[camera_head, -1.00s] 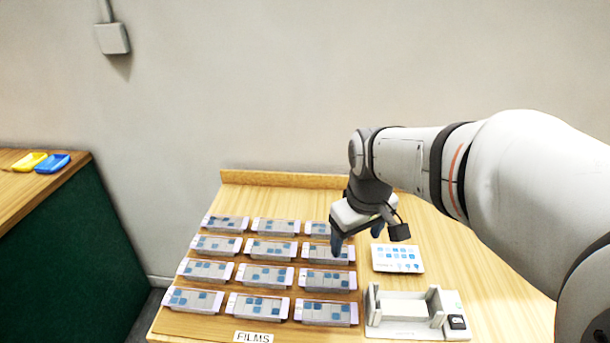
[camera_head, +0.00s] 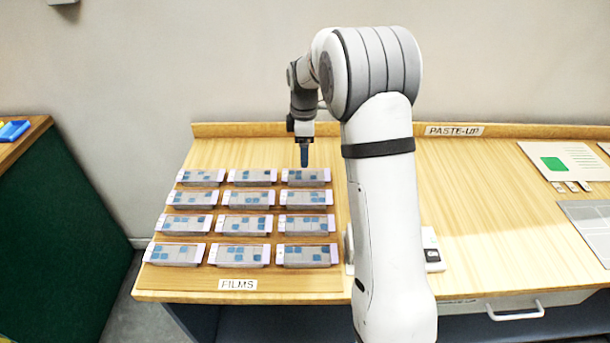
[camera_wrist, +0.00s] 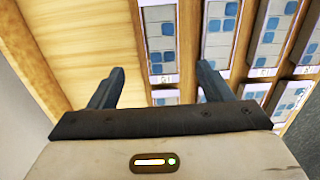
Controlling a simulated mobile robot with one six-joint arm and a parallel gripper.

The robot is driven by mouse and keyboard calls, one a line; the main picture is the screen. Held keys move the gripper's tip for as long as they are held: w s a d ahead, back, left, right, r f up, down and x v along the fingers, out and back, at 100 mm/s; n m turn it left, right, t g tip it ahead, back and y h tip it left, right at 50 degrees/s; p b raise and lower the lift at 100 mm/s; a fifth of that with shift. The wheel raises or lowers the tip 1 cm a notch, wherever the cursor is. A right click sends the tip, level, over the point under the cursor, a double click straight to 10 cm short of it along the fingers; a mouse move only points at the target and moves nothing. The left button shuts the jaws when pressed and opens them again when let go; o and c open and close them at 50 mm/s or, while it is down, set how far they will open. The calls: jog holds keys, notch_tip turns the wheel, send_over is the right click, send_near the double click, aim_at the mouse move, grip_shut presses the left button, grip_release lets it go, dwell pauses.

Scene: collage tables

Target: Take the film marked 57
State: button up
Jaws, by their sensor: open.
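Several films lie in rows of three on the left of the wooden table, grey blocks with blue squares and pale lilac ends. My gripper (camera_head: 304,160) is above the back right film (camera_head: 306,177), pointing down. In the wrist view my gripper (camera_wrist: 158,80) is open and empty, its two dark fingers apart. A film (camera_wrist: 161,45) shows beyond and between the fingers, with another film (camera_wrist: 219,40) to its right. Small number tags show at the film ends, but I cannot read them surely, so I cannot tell which film is marked 57.
A FILMS label (camera_head: 237,284) is at the table's front edge. A PASTE-UP label (camera_head: 454,130) is on the back ledge. My arm hides part of a pale device (camera_head: 430,248). Boards lie at the far right. The table's middle right is clear.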

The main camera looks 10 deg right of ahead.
aim_at(306, 174)
jog(key=f, duration=0.7)
jog(key=shift+s+d, duration=0.15)
jog(key=shift+d, duration=0.05)
jog(key=shift+c, duration=0.3)
jog(key=c, duration=1)
